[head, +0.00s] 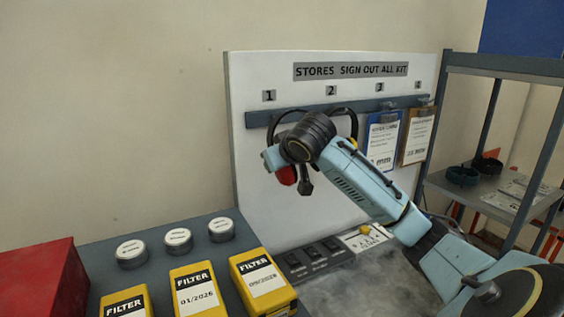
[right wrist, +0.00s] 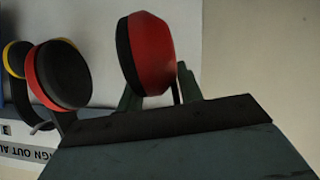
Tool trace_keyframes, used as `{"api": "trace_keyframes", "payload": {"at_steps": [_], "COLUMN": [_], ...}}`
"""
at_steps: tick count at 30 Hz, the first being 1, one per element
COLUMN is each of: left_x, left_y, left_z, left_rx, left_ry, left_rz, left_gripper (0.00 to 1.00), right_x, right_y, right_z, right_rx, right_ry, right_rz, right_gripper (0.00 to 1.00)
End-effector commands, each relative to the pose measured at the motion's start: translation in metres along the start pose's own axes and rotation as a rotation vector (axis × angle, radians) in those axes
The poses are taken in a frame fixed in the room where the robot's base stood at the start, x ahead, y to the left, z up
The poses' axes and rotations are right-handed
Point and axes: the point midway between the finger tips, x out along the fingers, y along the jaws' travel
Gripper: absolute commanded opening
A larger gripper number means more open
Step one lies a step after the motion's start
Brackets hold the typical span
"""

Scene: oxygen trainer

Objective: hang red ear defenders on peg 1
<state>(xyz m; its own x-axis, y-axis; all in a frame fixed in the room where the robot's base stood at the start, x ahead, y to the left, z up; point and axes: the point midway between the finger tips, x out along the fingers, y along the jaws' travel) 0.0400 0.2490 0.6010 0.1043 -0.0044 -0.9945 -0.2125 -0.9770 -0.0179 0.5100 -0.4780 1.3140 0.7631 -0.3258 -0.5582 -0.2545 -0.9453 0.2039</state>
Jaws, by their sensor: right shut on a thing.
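The red ear defenders show a red cup (head: 287,175) below my right wrist in the head view. Their two red and black cups (right wrist: 150,50) fill the middle of the right wrist view. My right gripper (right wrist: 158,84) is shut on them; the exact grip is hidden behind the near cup. A dark headband arc shows by the rail, left of my wrist. Label 1 (head: 269,95) is on the white board above the left end of the rail (head: 258,119). Peg 1 itself is too small or hidden to make out. My left gripper is not in view.
Ear defenders with yellow edging (right wrist: 14,57) are beside the red ones; a headband (head: 350,112) hangs below label 2 (head: 331,91). Clipboards (head: 382,140) hang to the right. Yellow filter boxes (head: 196,290) and round tins stand on the grey bench. A shelf unit (head: 490,190) stands right.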

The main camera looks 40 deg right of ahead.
Motion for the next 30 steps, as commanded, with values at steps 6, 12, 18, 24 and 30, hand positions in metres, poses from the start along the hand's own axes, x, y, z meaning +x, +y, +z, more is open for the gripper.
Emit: {"api": "trace_keyframes", "payload": {"at_steps": [6,12,18,24,30], "left_x": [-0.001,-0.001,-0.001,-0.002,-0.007], "left_y": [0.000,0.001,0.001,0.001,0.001], "left_z": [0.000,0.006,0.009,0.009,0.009], "left_rx": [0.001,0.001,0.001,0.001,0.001], "left_ry": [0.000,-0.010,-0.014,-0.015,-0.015], "left_rz": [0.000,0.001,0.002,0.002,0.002], "left_gripper": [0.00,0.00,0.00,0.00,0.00], "right_x": [0.011,0.022,0.032,0.043,0.053], "right_y": [0.000,0.001,0.001,0.001,0.000], "right_z": [-0.008,-0.013,-0.019,-0.024,-0.023], "right_rx": [0.002,0.001,0.002,0.000,0.001], "right_ry": [0.003,0.002,0.002,0.002,0.001], "right_rz": [0.000,0.000,0.000,0.000,-0.001], "right_gripper": [0.07,0.07,0.07,0.07,0.07]}}
